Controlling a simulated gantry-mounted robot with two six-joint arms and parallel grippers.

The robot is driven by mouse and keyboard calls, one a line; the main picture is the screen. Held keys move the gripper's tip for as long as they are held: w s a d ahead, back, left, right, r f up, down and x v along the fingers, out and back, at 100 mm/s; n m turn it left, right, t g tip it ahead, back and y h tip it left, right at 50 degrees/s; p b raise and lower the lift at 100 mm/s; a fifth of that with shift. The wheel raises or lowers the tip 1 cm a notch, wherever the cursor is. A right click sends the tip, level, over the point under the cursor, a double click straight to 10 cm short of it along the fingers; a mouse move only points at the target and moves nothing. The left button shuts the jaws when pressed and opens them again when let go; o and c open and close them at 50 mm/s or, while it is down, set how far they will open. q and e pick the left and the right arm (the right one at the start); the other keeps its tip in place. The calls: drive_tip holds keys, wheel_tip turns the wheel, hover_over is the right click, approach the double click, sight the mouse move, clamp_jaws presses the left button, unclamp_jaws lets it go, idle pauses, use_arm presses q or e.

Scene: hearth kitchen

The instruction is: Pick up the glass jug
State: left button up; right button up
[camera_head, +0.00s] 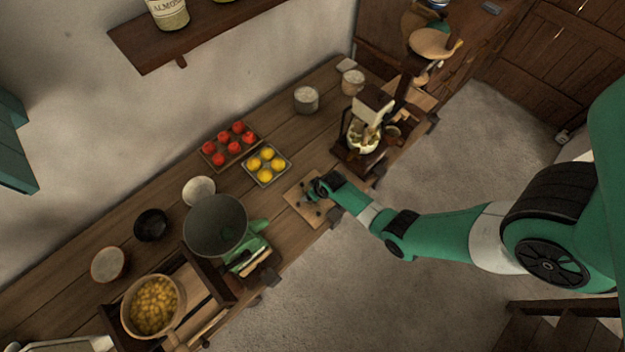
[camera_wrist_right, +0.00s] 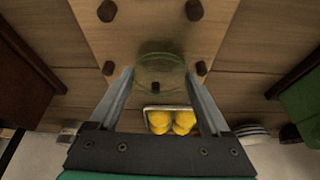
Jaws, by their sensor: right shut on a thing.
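The glass jug (camera_wrist_right: 160,70) is clear and greenish and shows between my right gripper's fingertips in the wrist view. My right gripper (camera_wrist_right: 159,80) is shut on it, with one finger on each side. In the head view, my right gripper (camera_head: 314,190) is over a light wooden board (camera_head: 297,207) near the table's front edge, and the jug is mostly hidden there. Whether the jug touches the board I cannot tell. My left gripper is not in view.
Beyond the board are a tray of yellow fruits (camera_head: 286,170) and a tray of red fruits (camera_head: 207,150). A green scale with a large pan (camera_head: 215,225) stands to the left, and a grinder-like device (camera_head: 372,112) to the right. Dark pegs (camera_wrist_right: 194,11) rise from the board.

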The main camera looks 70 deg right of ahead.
drive_tip(key=shift+r, duration=0.1)
wheel_tip(320, 180, up, 3)
drive_tip(key=shift+r+p, duration=0.15)
drive_tip(key=shift+p, duration=1)
drive_tip(key=s+a+r+p, duration=0.1)
drive_tip(key=s+r+p, duration=0.2)
drive_tip(key=s, duration=0.1)
drive_tip(key=s+a+r+p, duration=0.1)
drive_tip(key=s+r+p, duration=0.2)
drive_tip(key=s+p, duration=0.1)
drive_tip(key=s+a+r+p, duration=0.2)
drive_tip(key=s+r+p, duration=0.1)
drive_tip(key=s, duration=0.2)
drive_tip(key=shift+s+r, duration=0.25)
